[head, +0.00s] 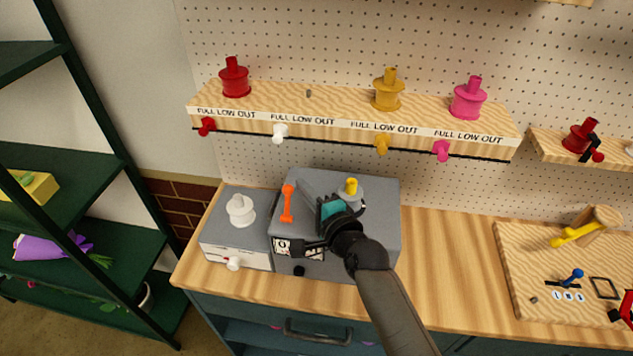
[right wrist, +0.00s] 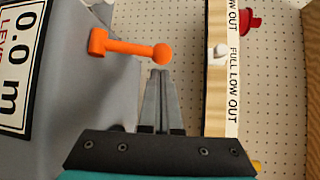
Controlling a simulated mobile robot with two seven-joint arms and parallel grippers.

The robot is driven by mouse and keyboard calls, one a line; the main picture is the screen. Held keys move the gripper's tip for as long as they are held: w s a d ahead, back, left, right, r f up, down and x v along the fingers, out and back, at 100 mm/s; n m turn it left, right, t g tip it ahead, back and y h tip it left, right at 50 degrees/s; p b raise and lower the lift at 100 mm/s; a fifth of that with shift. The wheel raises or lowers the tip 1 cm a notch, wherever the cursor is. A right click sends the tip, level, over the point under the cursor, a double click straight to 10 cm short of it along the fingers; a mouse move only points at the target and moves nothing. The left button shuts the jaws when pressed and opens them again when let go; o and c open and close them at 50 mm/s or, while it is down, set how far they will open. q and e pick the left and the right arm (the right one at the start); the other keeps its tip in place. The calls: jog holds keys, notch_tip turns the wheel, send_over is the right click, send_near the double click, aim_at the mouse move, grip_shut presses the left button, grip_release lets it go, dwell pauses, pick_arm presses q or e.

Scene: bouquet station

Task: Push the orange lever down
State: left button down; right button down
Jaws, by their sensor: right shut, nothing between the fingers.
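The orange lever (head: 287,204) stands up on the left part of a grey box (head: 375,183) on the wooden counter. It has a round ball at its tip and also shows in the right wrist view (right wrist: 130,48). My right gripper (head: 304,188) reaches in over the box, its fingers just right of the lever. In the right wrist view the two grey fingers (right wrist: 160,76) are together and empty, with their tips close to the lever's ball. I cannot tell whether they touch it. My left gripper is not in view.
A white-knobbed box (head: 240,210) stands left of the grey box. A yellow-topped knob (head: 351,187) is behind my right gripper. A shelf (head: 300,97) with coloured spools hangs above. A wooden board (head: 520,260) lies at right. The counter between is clear.

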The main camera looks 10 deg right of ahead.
jog(key=shift+s+a, duration=0.1)
jog(key=shift+a, duration=0.1)
dwell(0.3)
jog(key=shift+f+b, duration=0.1)
jog(key=shift+b, duration=0.3)
jog(key=shift+s+t+b, duration=0.25)
jog(key=shift+t+b, duration=0.05)
